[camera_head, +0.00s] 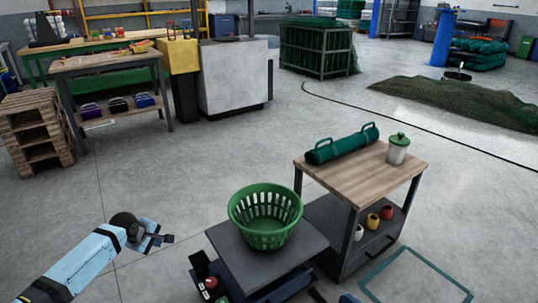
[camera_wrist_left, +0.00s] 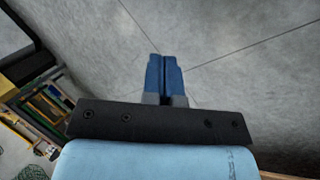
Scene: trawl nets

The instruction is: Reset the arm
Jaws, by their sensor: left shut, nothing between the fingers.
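My left arm comes in from the lower left in the head view. Its gripper (camera_head: 167,238) hangs over bare floor, left of the green basket and apart from everything. In the left wrist view the two blue fingers (camera_wrist_left: 164,75) are shut together with nothing between them, against grey floor. My right gripper does not show in either view.
A green basket (camera_head: 265,216) stands on a dark platform (camera_head: 226,245) in front. To its right, a wooden-topped cart (camera_head: 345,176) holds a green roll (camera_head: 342,144) and a lidded jar (camera_head: 398,150). Pallets (camera_head: 36,130) and a workbench (camera_head: 105,62) stand at left. The middle floor is clear.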

